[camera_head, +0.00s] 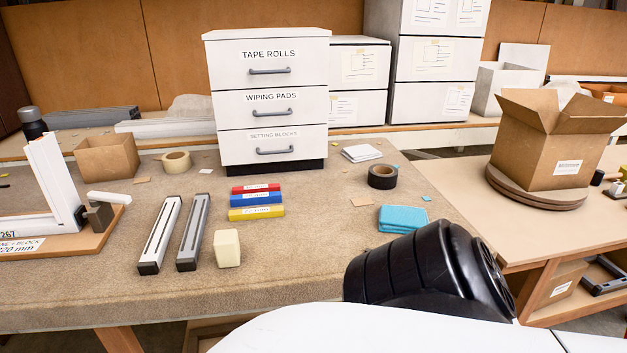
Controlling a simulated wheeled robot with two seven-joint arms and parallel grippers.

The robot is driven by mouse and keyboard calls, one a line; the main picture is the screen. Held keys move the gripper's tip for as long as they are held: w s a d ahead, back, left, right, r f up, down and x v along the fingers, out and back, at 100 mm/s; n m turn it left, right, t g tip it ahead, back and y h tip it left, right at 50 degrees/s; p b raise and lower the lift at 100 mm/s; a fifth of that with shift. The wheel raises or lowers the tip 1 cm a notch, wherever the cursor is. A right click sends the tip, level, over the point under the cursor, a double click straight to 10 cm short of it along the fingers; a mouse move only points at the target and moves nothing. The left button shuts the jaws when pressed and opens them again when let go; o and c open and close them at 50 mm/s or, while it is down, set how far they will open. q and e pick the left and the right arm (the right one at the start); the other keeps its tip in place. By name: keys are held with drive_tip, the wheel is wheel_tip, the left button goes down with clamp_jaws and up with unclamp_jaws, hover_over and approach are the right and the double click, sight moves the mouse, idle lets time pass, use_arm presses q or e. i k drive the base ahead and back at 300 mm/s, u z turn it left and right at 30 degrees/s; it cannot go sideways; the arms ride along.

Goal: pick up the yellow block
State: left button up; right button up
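The yellow block (256,213) is a flat, labelled bar lying on the carpeted bench top. It is the nearest of three coloured bars. The blue bar (256,198) lies just behind it and the red bar (256,188) behind that. A pale cream block (227,248) stands separately in front and to the left of the yellow block. One of my arms, black and white, crosses the lower right, clear of the yellow block. Neither gripper shows in the head view.
A white drawer unit (267,103) stands behind the bars. Two grey profiles (193,232) lie to the left. A blue cloth (403,219) and a black tape roll (382,176) lie to the right. A cardboard box (560,140) stands on the right table. Carpet in front is clear.

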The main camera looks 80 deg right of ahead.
sight(268, 212)
drive_tip(key=k, duration=0.35)
drive_tip(key=z, duration=0.95)
